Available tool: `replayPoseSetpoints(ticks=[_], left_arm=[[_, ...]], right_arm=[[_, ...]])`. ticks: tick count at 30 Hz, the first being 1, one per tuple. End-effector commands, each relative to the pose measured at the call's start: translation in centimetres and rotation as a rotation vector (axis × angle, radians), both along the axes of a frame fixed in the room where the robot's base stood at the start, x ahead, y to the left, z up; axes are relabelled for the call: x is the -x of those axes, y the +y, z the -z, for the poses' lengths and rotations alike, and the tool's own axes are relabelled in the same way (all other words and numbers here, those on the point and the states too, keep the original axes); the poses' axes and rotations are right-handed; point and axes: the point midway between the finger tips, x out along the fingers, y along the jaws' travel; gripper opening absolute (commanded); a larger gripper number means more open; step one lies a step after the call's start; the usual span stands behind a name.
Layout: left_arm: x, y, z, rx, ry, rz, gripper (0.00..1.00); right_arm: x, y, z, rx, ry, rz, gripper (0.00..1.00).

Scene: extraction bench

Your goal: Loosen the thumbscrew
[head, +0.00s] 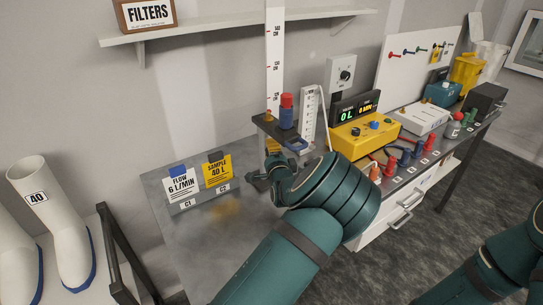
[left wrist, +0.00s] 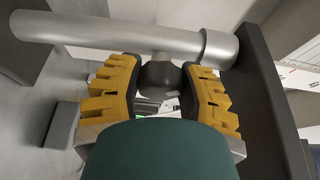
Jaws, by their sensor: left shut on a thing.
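The thumbscrew (left wrist: 160,78) shows in the left wrist view as a dark rounded knob below a thick grey bar (left wrist: 110,34). My left gripper (left wrist: 162,82) has its yellow fingers on either side of the knob and is shut on it. In the head view, my left gripper (head: 272,158) is at the vertical stand with the height scale (head: 274,60), below a dark bracket (head: 268,124). My own forearm and wrist hide most of the fingers and the knob there. My right arm shows at the lower right, but its gripper is out of view.
A red-topped blue device (head: 287,112) sits on the bracket. A flow card (head: 181,187) and a sample card (head: 217,170) stand on the bench to the left. A yellow meter box (head: 362,136) and several coloured pegs are to the right. The bench's front left is clear.

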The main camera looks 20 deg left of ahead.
Motion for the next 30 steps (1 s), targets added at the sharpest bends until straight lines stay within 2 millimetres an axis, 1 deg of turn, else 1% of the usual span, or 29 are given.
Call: replayPoseSetpoints(ticks=[4,17,18,19,20,30], left_arm=[[0.01,0.0,0.06,0.017,-0.022,0.0,0.04],[0.0,0.01,-0.03,0.022,-0.028,-0.001,0.04],[0.0,0.01,-0.03,0.022,-0.028,-0.001,0.56],[0.0,0.01,-0.03,0.022,-0.028,-0.001,0.66],[0.0,0.01,-0.03,0.022,-0.028,-0.001,0.72],[0.18,-0.13,-0.01,0.022,-0.028,0.0,0.72]], right_arm=[[0.14,0.04,0.4,-0.001,0.003,-0.002,0.47],[0.17,0.04,0.39,-0.001,0.004,-0.004,0.47],[0.17,0.04,0.39,-0.001,0.004,-0.004,0.47],[0.17,0.05,0.4,-0.001,0.003,-0.003,0.47],[0.17,0.05,0.4,-0.001,0.003,-0.003,0.47],[0.16,0.04,0.4,-0.001,0.003,-0.003,0.47]])
